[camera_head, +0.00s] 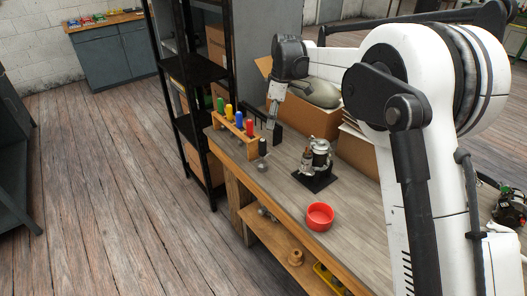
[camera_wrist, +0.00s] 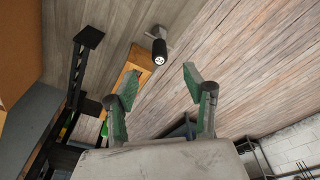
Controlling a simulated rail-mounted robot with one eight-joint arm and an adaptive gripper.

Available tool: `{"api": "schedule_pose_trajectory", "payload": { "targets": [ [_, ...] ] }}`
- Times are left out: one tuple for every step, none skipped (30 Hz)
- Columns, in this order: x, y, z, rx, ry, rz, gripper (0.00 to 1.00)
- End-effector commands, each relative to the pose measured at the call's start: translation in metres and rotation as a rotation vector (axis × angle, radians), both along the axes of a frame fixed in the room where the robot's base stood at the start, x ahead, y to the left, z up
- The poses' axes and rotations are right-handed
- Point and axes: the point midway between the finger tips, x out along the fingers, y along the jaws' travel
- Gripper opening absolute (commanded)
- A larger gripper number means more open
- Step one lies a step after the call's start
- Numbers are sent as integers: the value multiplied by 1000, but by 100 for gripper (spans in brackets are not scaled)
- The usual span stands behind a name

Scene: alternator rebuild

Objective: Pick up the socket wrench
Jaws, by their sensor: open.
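A dark, upright handle-like tool (camera_head: 262,147) stands near the bench edge, at the near end of the wooden rack. It may be the socket wrench, but the view is too small to be sure. In the wrist view, a black cylinder with a pale end (camera_wrist: 159,48) sits on a grey piece just beyond the fingertips; it looks like the same tool. My gripper (camera_wrist: 160,80) is open, with its two green-padded fingers apart and nothing between them.
The wooden rack (camera_head: 234,137) holds green, yellow, blue and red handles close to my gripper. A metal assembly on a black stand (camera_head: 318,163) and a red bowl (camera_head: 320,216) stand on the bench to the right. Black shelving (camera_head: 190,70) rises behind. Bare bench top surrounds the bowl.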

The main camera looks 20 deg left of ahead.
Motion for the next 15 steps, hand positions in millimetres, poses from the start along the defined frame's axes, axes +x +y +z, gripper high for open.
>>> {"api": "schedule_pose_trajectory", "payload": {
  "targets": [
    [1, 7, -7, -2, 5, 22, 47],
    [2, 11, -10, -3, 8, 34, 47],
    [2, 14, -13, -4, 10, 45, 47],
    [2, 16, -15, -4, 12, 52, 47],
    [2, 18, -17, -5, 13, 59, 47],
    [2, 20, -21, -5, 14, 64, 47],
    [2, 21, -24, -5, 14, 66, 47],
    [2, 22, -27, -5, 14, 68, 47],
    [2, 22, -32, -5, 14, 68, 47],
    [2, 23, -37, -5, 14, 68, 47],
    [2, 24, -42, -5, 14, 68, 47],
    [1, 25, -50, -5, 14, 68, 47],
    [1, 26, -55, -5, 14, 67, 47],
    [1, 26, -61, -5, 14, 67, 47],
    [1, 27, -68, -5, 14, 67, 47]
  ]
}}
